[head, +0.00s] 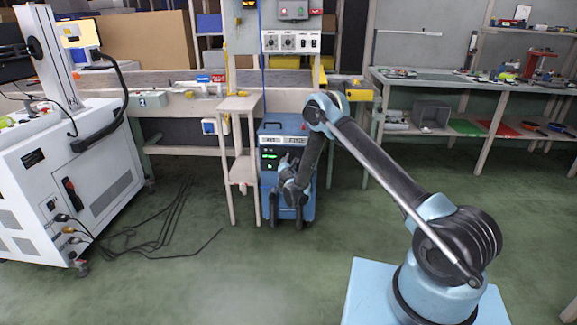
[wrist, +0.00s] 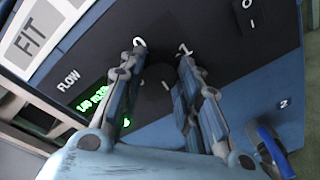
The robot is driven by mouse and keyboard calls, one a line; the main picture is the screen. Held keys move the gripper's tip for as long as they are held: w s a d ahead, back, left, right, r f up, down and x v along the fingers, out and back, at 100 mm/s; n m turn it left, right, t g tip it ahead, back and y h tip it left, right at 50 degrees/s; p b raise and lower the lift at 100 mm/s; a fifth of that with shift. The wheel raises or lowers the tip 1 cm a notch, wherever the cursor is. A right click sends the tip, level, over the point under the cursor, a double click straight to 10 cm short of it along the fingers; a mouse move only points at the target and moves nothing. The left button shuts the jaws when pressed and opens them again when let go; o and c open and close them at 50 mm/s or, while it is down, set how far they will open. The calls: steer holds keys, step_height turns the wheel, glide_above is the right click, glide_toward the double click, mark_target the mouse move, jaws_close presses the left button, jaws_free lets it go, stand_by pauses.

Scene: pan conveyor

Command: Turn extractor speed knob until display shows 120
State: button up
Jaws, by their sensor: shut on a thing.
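The blue extractor unit (head: 284,145) stands on the floor in the head view. Its dark control panel fills the middle of the wrist view. The green display (wrist: 93,103), under the FLOW label, is tilted and partly covered by a finger, so I cannot read its number surely. It also glows in the head view (head: 269,155), too small to read. My gripper (wrist: 161,48) has a finger on each side of the dark speed knob (wrist: 156,76) and is shut on it. The knob is black on black, and its outline is hard to make out.
A narrow wooden stand (head: 238,104) stands close to the extractor's left. Cables (head: 165,225) lie on the floor by a white machine (head: 80,170).

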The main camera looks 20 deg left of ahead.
steer(key=o, duration=1.1)
steer(key=shift+s, duration=0.1)
steer(key=shift+v, duration=3.6)
